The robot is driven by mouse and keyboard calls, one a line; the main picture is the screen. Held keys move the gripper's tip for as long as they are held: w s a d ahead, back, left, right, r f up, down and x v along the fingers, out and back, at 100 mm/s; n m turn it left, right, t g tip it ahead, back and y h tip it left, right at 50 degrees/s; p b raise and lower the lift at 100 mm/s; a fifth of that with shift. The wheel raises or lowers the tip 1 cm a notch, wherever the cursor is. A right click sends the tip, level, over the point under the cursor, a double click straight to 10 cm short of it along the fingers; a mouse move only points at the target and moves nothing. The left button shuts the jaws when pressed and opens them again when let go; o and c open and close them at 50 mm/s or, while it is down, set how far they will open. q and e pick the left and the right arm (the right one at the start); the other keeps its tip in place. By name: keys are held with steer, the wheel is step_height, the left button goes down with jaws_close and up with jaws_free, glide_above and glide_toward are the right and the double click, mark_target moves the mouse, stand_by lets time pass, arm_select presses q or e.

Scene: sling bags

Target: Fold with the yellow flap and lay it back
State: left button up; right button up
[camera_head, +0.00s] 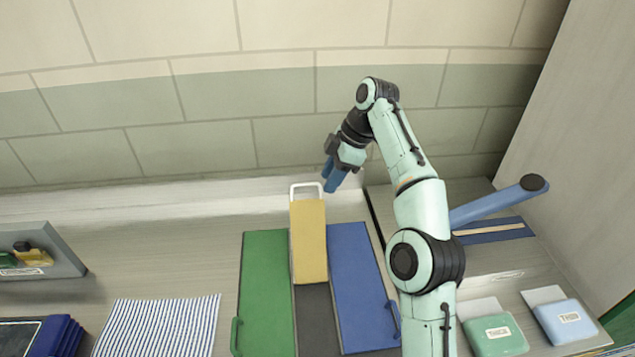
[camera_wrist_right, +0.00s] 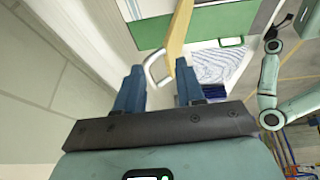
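The yellow flap (camera_head: 308,242) shows between a green panel (camera_head: 266,292) and a blue panel (camera_head: 358,288), above a dark grey strip (camera_head: 315,322). A white loop handle (camera_head: 306,187) is at its far end. My right gripper (camera_head: 331,184) is just right of the handle in the head view. In the right wrist view its two blue fingers (camera_wrist_right: 160,84) are apart, with the handle (camera_wrist_right: 155,70) showing between them and nothing gripped. The flap (camera_wrist_right: 178,32) looks narrow there, and its tilt is hard to tell.
A striped cloth (camera_head: 158,326) lies to the left, with a grey tray (camera_head: 62,257) beyond it. Green (camera_head: 496,335) and light blue (camera_head: 566,320) pouches lie at the right. A blue bar (camera_head: 490,204) juts in behind my right arm. The wall is close behind.

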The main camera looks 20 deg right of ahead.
steer(key=s+d, duration=0.4)
steer(key=d, duration=0.4)
steer(key=shift+d, duration=0.35)
